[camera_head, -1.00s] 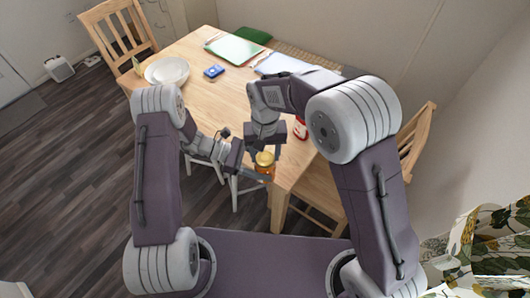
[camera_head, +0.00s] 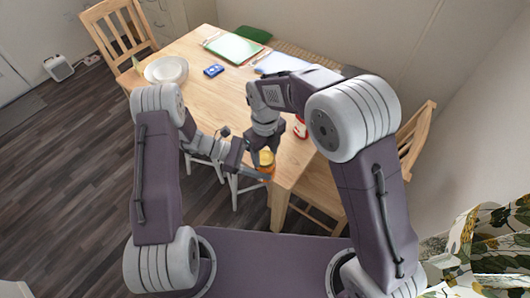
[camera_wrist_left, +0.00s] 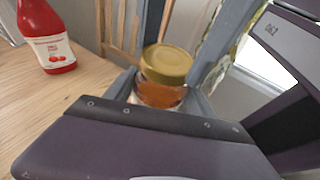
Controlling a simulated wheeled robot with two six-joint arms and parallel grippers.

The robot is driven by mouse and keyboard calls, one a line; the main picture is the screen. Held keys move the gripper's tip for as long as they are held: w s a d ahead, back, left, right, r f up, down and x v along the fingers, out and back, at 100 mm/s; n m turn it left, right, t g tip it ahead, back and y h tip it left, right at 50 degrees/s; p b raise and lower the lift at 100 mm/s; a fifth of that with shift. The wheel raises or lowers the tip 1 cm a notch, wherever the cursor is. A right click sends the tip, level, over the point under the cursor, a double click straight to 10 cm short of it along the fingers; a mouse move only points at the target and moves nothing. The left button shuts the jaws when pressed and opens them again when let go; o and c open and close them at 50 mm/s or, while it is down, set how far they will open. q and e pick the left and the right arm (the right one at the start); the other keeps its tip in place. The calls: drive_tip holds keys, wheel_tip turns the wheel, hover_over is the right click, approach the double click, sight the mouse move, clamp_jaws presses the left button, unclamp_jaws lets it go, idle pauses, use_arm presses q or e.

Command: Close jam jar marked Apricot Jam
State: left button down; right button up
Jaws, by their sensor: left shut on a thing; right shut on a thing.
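The jam jar (camera_head: 268,169) is held above the floor just off the table's near edge. It has amber contents in the left wrist view (camera_wrist_left: 160,95), and its label cannot be read. My left gripper (camera_head: 262,174) is shut on the jar's body. The gold lid (camera_wrist_left: 167,62) sits at the jar's mouth, roughly level with it; I cannot tell how tightly it is on. In the head view the lid (camera_head: 266,158) is partly covered by my right gripper (camera_head: 266,155), which comes from above and is shut on the lid, one finger on each side.
The wooden table (camera_head: 225,105) lies behind the grippers. A red bottle (camera_wrist_left: 47,38) stands on it close to the right arm. White plates (camera_head: 166,71), a blue item (camera_head: 214,70) and a green board (camera_head: 234,48) lie farther back. A chair (camera_head: 415,140) is at the right.

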drive_tip(key=o, duration=1.3)
drive_tip(key=shift+c, duration=0.2)
drive_tip(key=shift+r, duration=2.3)
drive_tip(key=shift+c, duration=0.3)
